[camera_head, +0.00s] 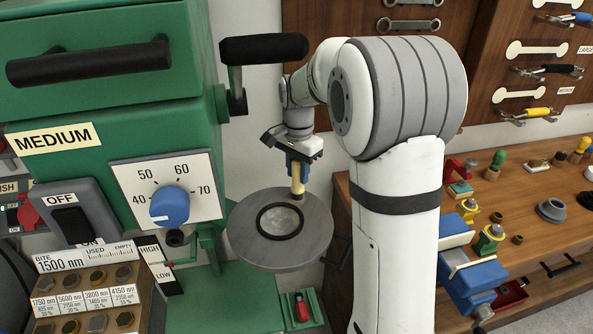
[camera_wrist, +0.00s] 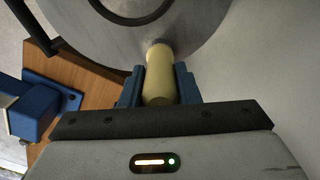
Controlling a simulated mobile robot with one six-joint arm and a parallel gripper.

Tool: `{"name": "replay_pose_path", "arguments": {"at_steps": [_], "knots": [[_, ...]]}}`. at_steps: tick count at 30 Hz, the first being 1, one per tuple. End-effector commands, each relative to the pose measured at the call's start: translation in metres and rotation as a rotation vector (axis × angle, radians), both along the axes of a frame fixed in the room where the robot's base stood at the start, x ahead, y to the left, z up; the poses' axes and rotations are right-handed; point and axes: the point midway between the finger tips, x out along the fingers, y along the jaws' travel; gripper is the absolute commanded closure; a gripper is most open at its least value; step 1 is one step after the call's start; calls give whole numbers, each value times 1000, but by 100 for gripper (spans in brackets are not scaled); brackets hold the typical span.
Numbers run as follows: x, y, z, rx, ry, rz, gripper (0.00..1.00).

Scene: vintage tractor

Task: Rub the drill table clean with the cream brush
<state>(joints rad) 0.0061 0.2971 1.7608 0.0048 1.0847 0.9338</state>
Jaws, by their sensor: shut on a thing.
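The drill table (camera_head: 248,240) is a round grey metal disc with a dark ring near its middle. Its rim also fills the top of the wrist view (camera_wrist: 205,18). My gripper (camera_head: 297,172) is above the table's far right part, shut on the cream brush (camera_head: 298,186). In the wrist view the brush (camera_wrist: 159,78) is a cream cylinder between my blue fingers (camera_wrist: 158,92). Its far end is at the table's surface, near the edge.
The green drill press (camera_head: 100,85) with its black handle (camera_head: 263,48) stands left of the table. A wooden workbench (camera_head: 540,205) with several tools is at the right. A blue vise (camera_head: 473,275) sits at its near edge. A green base with a red part (camera_head: 301,307) lies below the table.

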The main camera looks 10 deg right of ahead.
Motion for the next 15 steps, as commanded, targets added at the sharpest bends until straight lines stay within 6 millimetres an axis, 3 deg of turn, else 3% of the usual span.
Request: {"name": "replay_pose_path", "arguments": {"at_steps": [15], "knots": [[-11, 10, 0, 0, 3, 1, 100]]}}
